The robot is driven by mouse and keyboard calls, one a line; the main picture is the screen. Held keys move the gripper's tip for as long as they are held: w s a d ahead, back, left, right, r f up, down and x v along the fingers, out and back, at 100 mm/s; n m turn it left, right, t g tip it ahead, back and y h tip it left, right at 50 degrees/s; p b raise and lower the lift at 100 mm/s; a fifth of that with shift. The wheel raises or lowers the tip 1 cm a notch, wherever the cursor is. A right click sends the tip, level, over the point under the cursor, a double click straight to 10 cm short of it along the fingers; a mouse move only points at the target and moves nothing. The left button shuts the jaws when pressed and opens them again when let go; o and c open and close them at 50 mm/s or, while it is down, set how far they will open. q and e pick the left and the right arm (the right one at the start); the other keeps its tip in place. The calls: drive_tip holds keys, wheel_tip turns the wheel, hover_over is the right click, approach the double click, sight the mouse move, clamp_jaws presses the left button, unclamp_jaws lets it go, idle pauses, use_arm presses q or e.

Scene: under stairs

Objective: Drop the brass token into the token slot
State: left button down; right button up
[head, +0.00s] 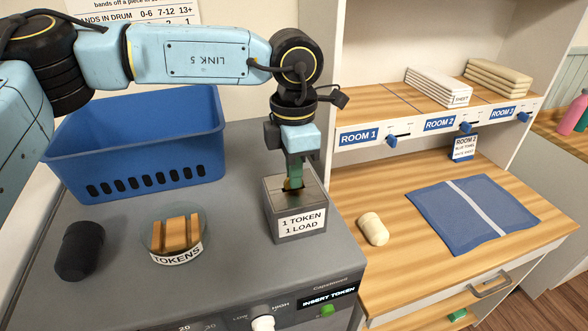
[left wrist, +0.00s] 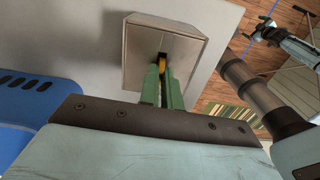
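The token box (head: 297,222), grey and labelled "1 TOKEN 1 LOAD", stands on the grey machine top. My left gripper (head: 292,182) points down over the box's top. Its green fingers (left wrist: 163,78) are shut on the small brass token (left wrist: 162,64), which shows at the fingertips. The token is at the dark token slot (left wrist: 162,50) in the left wrist view; I cannot tell whether its edge is inside. The fingers hide much of the token. What looks like my right gripper (left wrist: 258,30) is small at the upper right of the left wrist view, away from the box.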

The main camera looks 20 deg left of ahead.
use_arm(q)
drive_tip(key=shift+f, duration=0.2)
drive_tip(key=c, duration=1.5)
unclamp_jaws()
drive_tip(key=shift+c, duration=0.2)
drive_tip(key=shift+o, duration=0.3)
drive_tip(key=o, duration=0.4)
drive_tip(key=shift+r, duration=0.15)
drive_tip(key=shift+r+p, duration=1.15)
drive_tip(key=shift+r, duration=1.3)
drive_tip(key=shift+f, duration=0.1)
